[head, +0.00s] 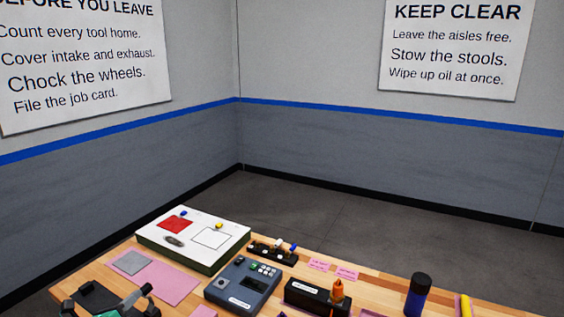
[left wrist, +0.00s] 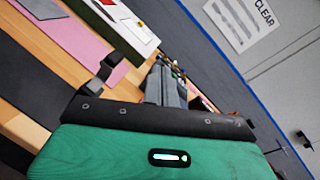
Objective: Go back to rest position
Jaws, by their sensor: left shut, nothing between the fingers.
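My left gripper (head: 140,296) is at the bottom left of the head view, over the near left part of the wooden workbench (head: 118,262). Its jaws are shut with nothing held. In the left wrist view its green housing (left wrist: 150,152) and a dark finger part (left wrist: 103,72) show, with the bench beyond. Most of the left arm is outside the head view. My right gripper is not in view.
The bench holds a white board with a red square (head: 174,224), a pink mat (head: 172,284), a grey keypad device (head: 240,286), a black block with an orange item (head: 337,291), and a dark blue cylinder (head: 418,295). Open floor (head: 330,215) lies beyond.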

